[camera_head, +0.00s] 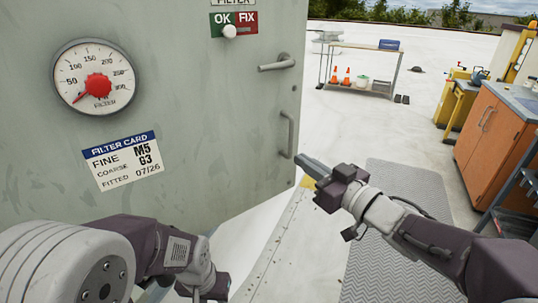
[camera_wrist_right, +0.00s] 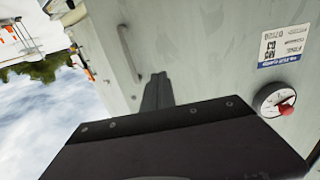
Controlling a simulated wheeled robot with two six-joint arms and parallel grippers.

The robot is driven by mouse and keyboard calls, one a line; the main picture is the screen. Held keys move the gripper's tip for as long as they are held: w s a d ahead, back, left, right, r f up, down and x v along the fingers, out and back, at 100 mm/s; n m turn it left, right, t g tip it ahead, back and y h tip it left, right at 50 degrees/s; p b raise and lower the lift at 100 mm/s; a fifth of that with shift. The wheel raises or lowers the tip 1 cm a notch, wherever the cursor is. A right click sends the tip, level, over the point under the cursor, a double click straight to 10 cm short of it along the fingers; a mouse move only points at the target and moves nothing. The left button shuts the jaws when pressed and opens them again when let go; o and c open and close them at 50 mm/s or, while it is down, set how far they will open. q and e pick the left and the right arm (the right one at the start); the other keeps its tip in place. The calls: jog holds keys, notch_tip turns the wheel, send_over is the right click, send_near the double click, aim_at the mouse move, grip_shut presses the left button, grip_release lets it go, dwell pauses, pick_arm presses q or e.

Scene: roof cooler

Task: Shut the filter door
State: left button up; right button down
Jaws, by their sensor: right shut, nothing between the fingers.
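The filter door (camera_head: 200,110) is a large grey-green panel that fills the left of the head view; it also shows in the right wrist view (camera_wrist_right: 200,60). Its right edge and slanting lower edge stand clear of the pale floor. It carries a lever (camera_head: 277,63) and an upright bar handle (camera_head: 288,134) near the right edge. My right gripper (camera_head: 308,166) is shut and empty beside that edge, just right of and below the bar handle. In the wrist view its fingers (camera_wrist_right: 156,92) point at the panel near the bar handle (camera_wrist_right: 128,52); contact cannot be told.
The door bears a gauge (camera_head: 95,77), a filter card (camera_head: 123,160) and an OK/FIX slider (camera_head: 229,31). A grey mat (camera_head: 385,240) lies at right. An orange cabinet (camera_head: 490,130) stands far right. A rack with cones (camera_head: 362,70) stands behind. Pale floor between is clear.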

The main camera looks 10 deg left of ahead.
aim_at(263, 132)
pick_arm(q)
jog(key=shift+f+b, duration=0.45)
jog(key=shift+b, duration=0.05)
pick_arm(e)
jog(key=x, duration=1.4)
jog(key=shift+r, duration=0.1)
